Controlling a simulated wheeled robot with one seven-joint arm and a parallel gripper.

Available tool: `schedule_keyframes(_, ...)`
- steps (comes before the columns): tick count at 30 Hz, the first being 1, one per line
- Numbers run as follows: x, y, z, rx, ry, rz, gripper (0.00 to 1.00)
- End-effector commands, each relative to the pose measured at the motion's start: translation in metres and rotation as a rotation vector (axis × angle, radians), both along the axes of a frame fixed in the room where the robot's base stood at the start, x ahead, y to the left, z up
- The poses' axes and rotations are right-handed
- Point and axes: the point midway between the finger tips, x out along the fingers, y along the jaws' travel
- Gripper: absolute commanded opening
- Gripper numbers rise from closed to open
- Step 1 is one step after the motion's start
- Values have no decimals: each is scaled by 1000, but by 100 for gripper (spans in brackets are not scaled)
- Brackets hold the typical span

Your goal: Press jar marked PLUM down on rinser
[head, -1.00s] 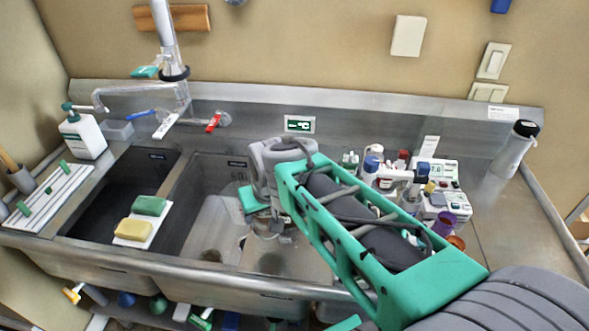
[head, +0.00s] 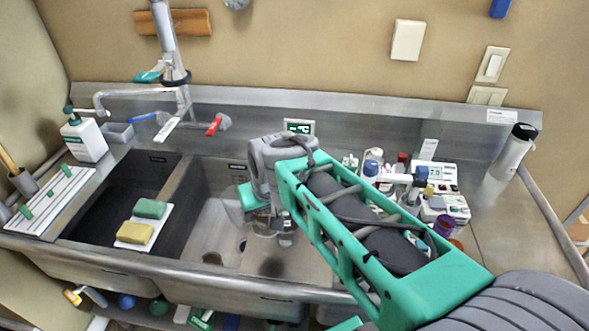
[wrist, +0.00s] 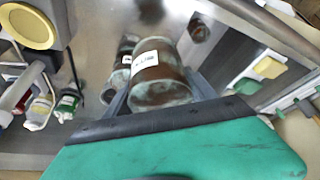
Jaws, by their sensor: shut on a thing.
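A dark jar with a greenish, cloudy surface (wrist: 160,91) fills the middle of the wrist view. It bears a white label (wrist: 145,58) whose print is too small to read surely. My gripper (wrist: 158,92) is shut on the jar, with one finger on each side. In the head view my gripper (head: 270,222) is over the right-hand sink basin, and its own body hides most of the jar. I cannot make out the rinser clearly, nor whether the jar touches it.
A yellow sponge (head: 134,233) and a green sponge (head: 150,209) lie on a white board left of my gripper. A tap (head: 140,95) stands behind the basins. Bottles and a white instrument (head: 447,206) crowd the counter to the right. A soap bottle (head: 84,138) stands far left.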

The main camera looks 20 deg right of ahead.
Motion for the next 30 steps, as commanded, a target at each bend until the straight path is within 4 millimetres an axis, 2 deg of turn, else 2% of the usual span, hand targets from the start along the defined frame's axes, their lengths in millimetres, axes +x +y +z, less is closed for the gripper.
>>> schedule_keyframes(1, 0, 0, 9, 0, -1, 0, 16)
schedule_keyframes(18, 0, 0, 60, 0, -2, 0, 16)
schedule_keyframes(30, 0, 0, 59, 0, -1, 0, 16)
